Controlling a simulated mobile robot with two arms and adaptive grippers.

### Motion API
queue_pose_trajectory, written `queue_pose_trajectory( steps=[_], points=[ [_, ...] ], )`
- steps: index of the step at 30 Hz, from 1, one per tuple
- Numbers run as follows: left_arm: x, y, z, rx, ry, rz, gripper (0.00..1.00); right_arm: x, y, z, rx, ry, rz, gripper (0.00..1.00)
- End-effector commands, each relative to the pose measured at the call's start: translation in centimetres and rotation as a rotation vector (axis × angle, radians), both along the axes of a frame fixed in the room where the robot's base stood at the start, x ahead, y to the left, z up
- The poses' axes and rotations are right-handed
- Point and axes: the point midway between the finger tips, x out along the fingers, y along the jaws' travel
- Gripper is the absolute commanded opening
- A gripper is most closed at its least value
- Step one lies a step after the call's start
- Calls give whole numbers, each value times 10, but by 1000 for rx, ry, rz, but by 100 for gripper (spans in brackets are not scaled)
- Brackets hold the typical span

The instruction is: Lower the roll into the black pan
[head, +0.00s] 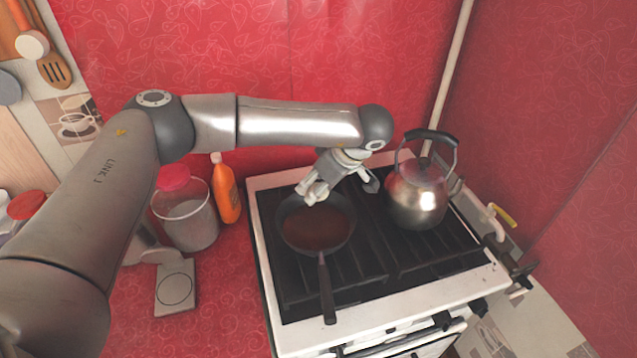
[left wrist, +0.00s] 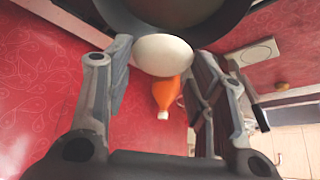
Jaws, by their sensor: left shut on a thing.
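The black pan (head: 315,232) sits on the left part of the stove, its handle toward the front. My left gripper (head: 314,190) is over the pan's far edge, with the arm reaching in from the left. In the left wrist view, a pale rounded roll (left wrist: 163,54) is between the fingers of my left gripper (left wrist: 160,70), which is shut on it. The dark wall of the pan (left wrist: 225,32) shows just beyond the roll there. I cannot tell whether the roll touches the pan. My right gripper is in neither view.
A steel kettle (head: 417,198) stands on the stove (head: 380,318) right of the pan. An orange bottle (head: 226,192) and a clear jar with a red lid (head: 186,215) stand left of the stove. A pale flat plate-like object (head: 175,288) lies nearer on the red counter.

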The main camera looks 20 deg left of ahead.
Motion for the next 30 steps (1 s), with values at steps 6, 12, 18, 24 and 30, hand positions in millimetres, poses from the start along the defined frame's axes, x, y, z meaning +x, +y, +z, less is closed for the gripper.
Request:
queue_pose_trajectory(
  steps=[6,12,18,24,30],
  points=[
    [0,0,-11,0,0,0,25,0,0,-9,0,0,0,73],
    [0,0,-21,0,0,0,25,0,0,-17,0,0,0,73],
    [0,0,-31,0,1,0,25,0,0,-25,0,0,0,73],
    [0,0,-41,0,1,0,25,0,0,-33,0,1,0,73],
    [0,0,-51,0,1,0,25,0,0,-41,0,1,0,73]
  ],
)
